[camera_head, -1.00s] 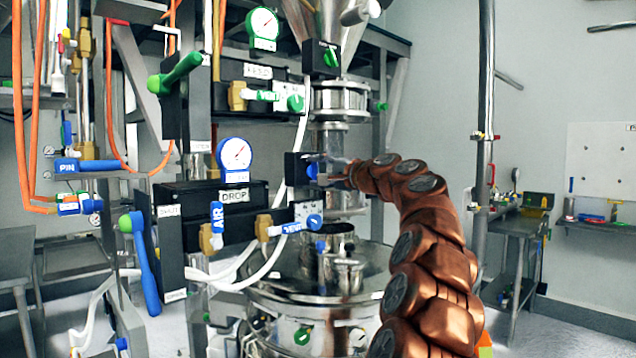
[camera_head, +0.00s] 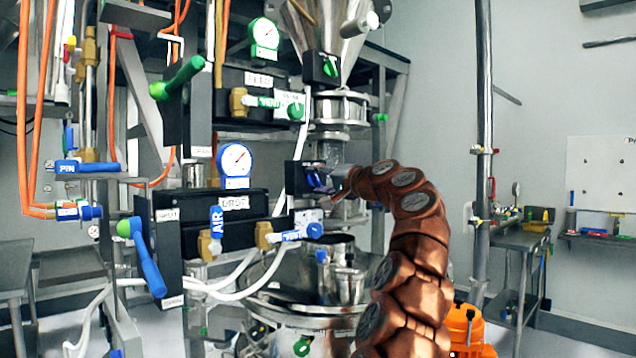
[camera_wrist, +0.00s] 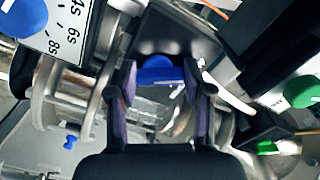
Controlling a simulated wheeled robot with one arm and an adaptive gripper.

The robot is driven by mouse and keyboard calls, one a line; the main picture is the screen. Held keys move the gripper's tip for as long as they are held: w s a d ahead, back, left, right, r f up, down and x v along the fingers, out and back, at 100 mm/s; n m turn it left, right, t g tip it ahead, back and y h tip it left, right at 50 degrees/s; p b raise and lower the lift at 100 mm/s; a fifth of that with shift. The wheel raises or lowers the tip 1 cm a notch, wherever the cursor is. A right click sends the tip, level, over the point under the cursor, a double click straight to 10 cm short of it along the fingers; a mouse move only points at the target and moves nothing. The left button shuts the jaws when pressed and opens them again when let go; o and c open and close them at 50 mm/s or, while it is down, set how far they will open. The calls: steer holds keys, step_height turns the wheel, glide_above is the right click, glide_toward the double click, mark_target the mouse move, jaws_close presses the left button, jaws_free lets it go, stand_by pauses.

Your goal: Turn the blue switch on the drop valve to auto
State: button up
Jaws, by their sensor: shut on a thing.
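The blue switch (camera_wrist: 160,72) sits on a small black box, which shows in the head view (camera_head: 294,178) at the end of the drop valve's black panel (camera_head: 180,206). In the wrist view it lies between the two fingers of my gripper (camera_wrist: 161,85), which are closed on its sides. In the head view my gripper (camera_head: 326,182) reaches the box from the right, and the fingers mostly hide the switch. Any auto or other position marking on this box cannot be read in either view.
A white timer dial (camera_wrist: 68,30) with a blue knob is at the upper left of the wrist view. A green knob (camera_wrist: 300,92) is at its right. A blue-handled lever (camera_head: 148,258) and a blue pressure gauge (camera_head: 234,160) stand left of the switch box.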

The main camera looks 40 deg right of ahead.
mark_target(317, 179)
steer(key=shift+f, duration=0.1)
steer(key=o, duration=1.2)
steer(key=shift+c, duration=0.2)
steer(key=shift+s, duration=0.15)
steer(key=shift+s+r, duration=0.2)
steer(key=shift+s, duration=2)
steer(key=s, duration=0.7)
steer(key=shift+s+f, duration=0.15)
steer(key=shift+a, duration=0.1)
